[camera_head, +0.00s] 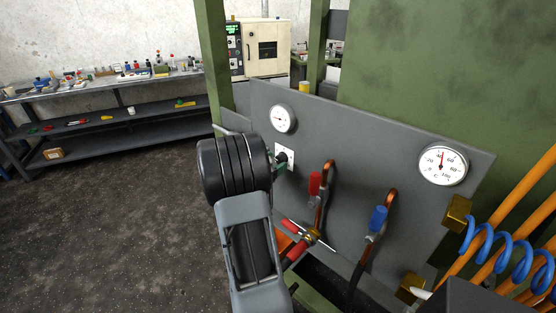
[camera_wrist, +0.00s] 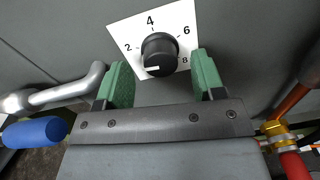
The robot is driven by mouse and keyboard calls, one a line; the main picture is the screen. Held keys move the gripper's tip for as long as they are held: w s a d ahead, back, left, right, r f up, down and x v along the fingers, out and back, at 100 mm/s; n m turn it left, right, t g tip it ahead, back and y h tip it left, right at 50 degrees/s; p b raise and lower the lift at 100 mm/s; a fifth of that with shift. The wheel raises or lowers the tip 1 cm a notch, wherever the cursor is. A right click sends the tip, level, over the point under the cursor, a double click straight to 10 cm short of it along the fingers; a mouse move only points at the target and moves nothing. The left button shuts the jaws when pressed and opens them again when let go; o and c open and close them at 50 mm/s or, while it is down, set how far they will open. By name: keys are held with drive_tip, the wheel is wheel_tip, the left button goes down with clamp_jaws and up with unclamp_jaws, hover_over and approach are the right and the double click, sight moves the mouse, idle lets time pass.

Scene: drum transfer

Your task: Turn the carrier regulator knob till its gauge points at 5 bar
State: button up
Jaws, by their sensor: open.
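The black regulator knob (camera_wrist: 160,50) sits on a white dial plate (camera_wrist: 151,20) marked 2, 4, 6 and 8. The knob's white mark points to the lower left in the wrist view. My gripper (camera_wrist: 160,72) is open, its green fingers on either side of the knob with gaps; touching neither side. In the head view the knob (camera_head: 285,156) is partly hidden by my gripper (camera_head: 280,165). The small round gauge (camera_head: 283,118) is above it on the grey panel; its red needle points roughly left, but the scale is too small to read.
The grey panel (camera_head: 350,140) also carries a °C gauge (camera_head: 443,163), a red-handled valve (camera_head: 315,183) and a blue-handled valve (camera_head: 378,218) on copper pipes. A bent metal handle (camera_wrist: 75,90) lies left of my gripper. Blue coiled hose (camera_head: 510,255) hangs at right.

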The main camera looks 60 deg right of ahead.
drive_tip(key=shift+x, duration=0.95)
drive_tip(key=c, duration=0.9)
